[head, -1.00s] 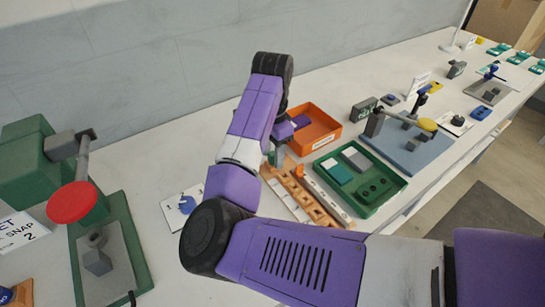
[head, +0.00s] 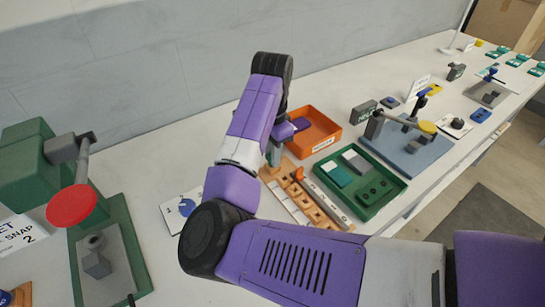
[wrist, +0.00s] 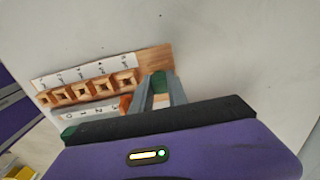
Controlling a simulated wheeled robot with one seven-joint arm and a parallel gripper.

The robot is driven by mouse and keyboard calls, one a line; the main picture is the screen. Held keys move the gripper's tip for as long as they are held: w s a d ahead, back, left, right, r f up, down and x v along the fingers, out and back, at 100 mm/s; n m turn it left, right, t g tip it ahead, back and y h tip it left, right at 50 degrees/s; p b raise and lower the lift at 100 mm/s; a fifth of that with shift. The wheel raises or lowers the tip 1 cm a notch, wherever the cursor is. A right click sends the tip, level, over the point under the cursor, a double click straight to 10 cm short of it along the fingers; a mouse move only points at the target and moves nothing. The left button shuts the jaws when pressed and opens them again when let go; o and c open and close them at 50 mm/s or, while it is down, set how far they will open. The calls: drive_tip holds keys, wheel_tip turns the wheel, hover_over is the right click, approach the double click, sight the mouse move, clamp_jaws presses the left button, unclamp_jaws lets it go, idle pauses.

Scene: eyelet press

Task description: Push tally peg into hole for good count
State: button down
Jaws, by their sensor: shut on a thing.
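The wooden tally board (head: 318,217) lies on the bench, with a row of square pockets and a pale numbered strip; it also shows in the wrist view (wrist: 155,58). An orange peg-like piece (head: 298,173) stands on the board, and it shows in the wrist view (wrist: 125,103) just left of my fingers. My gripper (wrist: 160,88) points down at the board's end. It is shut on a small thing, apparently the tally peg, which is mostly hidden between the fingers. I cannot tell whether its tip is in a hole. In the head view my arm hides much of the gripper.
An orange bin (head: 330,127) stands behind the board. A green tray (head: 385,207) with grey, teal and dark pieces is to its right. A blue press base (head: 405,160) stands beyond. A green press with a red knob (head: 72,205) is at left. Bare bench lies behind my arm.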

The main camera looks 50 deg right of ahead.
wheel_tip(320, 180, up, 20)
drive_tip(key=a+p, duration=0.3)
drive_tip(key=p, duration=0.2)
drive_tip(key=s+a+f+m+p, duration=0.1)
drive_tip(key=s+f+m+p, duration=0.8)
drive_tip(key=m, duration=0.9)
drive_tip(key=shift+s+f+p, duration=0.35)
drive_tip(key=shift+s+f, duration=1.35)
drive_tip(key=shift+s, duration=0.85)
drive_tip(key=shift+f+b, duration=2.4)
drive_tip(key=shift+f, duration=0.5)
drive_tip(key=shift+f+b, duration=0.95)
drive_tip(key=shift+f, duration=0.05)
